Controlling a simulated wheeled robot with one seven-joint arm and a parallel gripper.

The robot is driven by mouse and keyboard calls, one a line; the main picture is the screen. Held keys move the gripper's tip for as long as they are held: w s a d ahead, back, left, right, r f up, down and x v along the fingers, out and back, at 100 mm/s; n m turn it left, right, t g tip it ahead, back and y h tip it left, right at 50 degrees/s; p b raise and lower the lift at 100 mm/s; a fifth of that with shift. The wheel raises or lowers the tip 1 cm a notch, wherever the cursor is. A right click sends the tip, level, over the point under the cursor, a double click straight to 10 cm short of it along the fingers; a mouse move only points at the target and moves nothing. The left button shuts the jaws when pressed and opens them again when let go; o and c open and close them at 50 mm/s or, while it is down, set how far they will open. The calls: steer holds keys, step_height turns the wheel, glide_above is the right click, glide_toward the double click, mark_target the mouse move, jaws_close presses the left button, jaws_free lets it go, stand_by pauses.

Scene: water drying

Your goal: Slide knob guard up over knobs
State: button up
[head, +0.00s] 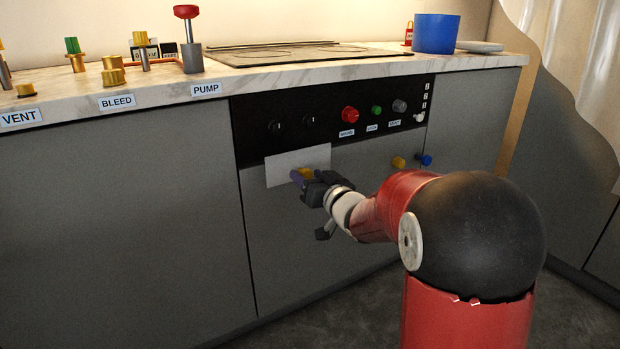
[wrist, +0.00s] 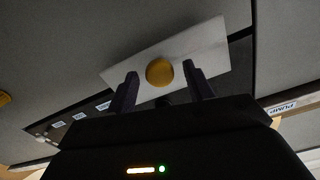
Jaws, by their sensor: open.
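The knob guard is a pale rectangular plate (head: 286,160) on the cabinet front, with a yellow round grip (head: 306,172) on its face. It sits below two dark knobs (head: 274,127) (head: 308,120) on the black control panel, which are uncovered. In the wrist view the plate (wrist: 205,52) is tilted and the yellow grip (wrist: 160,72) shows between my fingers. My gripper (wrist: 163,88) is open, with one finger on each side of the grip; I cannot tell whether they touch it. In the head view my gripper (head: 306,184) hides part of the plate's lower edge.
The black panel (head: 335,145) also carries red, green and grey knobs on its right. Yellow (head: 398,162) and blue (head: 425,160) knobs stick out below it. The countertop (head: 230,80) above holds valves, a cooktop and a blue pot (head: 436,34).

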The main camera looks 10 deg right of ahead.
jaws_close()
step_height(320, 180, up, 10)
steer(key=p, duration=0.7)
steer(key=shift+r, duration=0.1)
jaws_free()
steer(key=v, duration=0.8)
